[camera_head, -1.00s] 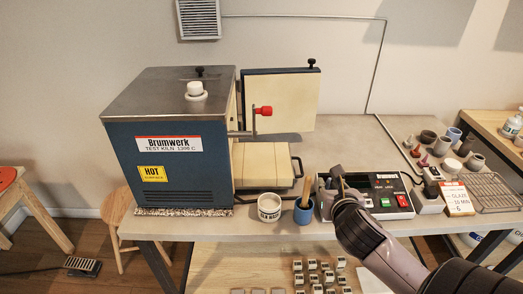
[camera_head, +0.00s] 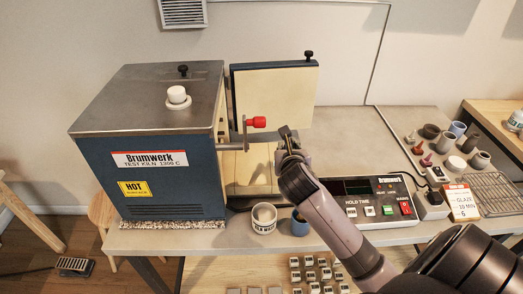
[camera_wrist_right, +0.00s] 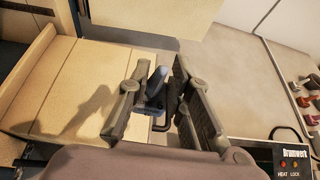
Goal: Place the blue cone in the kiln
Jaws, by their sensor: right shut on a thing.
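The kiln (camera_head: 97,160) is a dark blue box with a metal top at the left of the head view. Its door (camera_head: 273,95) stands open, cream on the inner face; the opening faces right and its inside is hidden. My right gripper (camera_head: 286,136) is over the cream ledge (camera_head: 248,172) beside the opening, in front of the door. In the wrist view my right gripper (camera_wrist_right: 157,80) is shut on the small blue cone (camera_wrist_right: 156,84), held between the fingers above the ledge (camera_wrist_right: 85,80). My left gripper is not in view.
A red-knobbed rod (camera_head: 257,122) sticks out beside the opening, close to my right gripper. A white pot (camera_head: 263,218) and a blue cup (camera_head: 299,225) stand below on the table. A controller (camera_head: 372,208) and several cups and red cones (camera_head: 426,160) are at the right.

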